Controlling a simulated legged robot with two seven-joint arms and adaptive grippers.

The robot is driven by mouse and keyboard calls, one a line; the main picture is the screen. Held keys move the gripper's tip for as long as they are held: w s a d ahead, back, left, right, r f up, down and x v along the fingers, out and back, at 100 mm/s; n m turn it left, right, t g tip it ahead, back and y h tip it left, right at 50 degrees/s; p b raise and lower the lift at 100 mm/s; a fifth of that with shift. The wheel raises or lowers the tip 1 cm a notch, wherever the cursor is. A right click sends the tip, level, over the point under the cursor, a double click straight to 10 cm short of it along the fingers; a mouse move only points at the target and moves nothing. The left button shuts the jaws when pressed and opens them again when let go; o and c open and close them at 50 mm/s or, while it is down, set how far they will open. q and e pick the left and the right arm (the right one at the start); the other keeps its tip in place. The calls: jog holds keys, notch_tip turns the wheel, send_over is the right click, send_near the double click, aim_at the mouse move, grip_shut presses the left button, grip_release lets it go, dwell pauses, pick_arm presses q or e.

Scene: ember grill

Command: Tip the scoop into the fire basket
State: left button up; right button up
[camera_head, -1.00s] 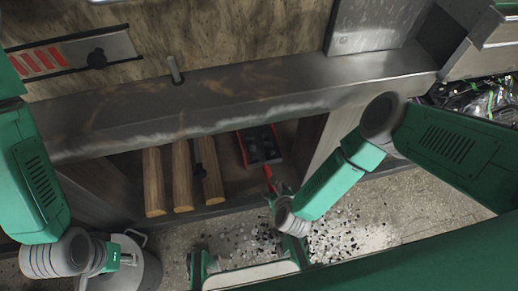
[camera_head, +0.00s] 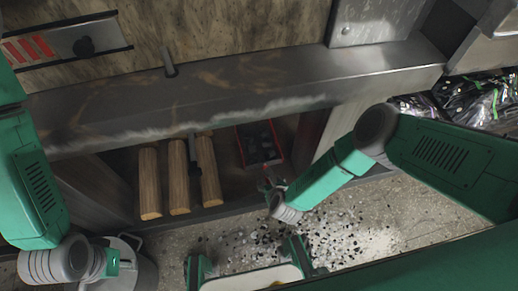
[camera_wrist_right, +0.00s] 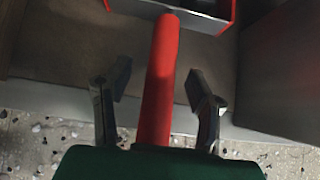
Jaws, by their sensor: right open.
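The scoop (camera_head: 263,164) has a red-rimmed pan holding dark lumps, and lies on the low shelf under the counter, right of the logs. Its red handle points out toward me, and in the right wrist view the handle (camera_wrist_right: 160,65) runs between my fingers. My right gripper (camera_wrist_right: 158,82) is open around the handle, one finger on each side with gaps visible. In the head view my right gripper (camera_head: 272,184) is small and partly hidden by my wrist. My left gripper (camera_head: 112,262) is at lower left by a grey bucket; its fingers are unclear. I cannot make out a fire basket.
Three logs (camera_head: 179,185) lie on the shelf left of the scoop, with a dark object over them. The grey bucket (camera_head: 143,270) stands at lower left. The counter edge (camera_head: 230,95) overhangs the shelf. Gravel (camera_head: 335,230) covers the floor; shiny black bags (camera_head: 475,100) sit at right.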

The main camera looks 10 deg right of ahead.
grip_shut()
notch_tip(320, 180, up, 12)
jog(key=p, duration=0.9)
jog(key=shift+p, duration=0.35)
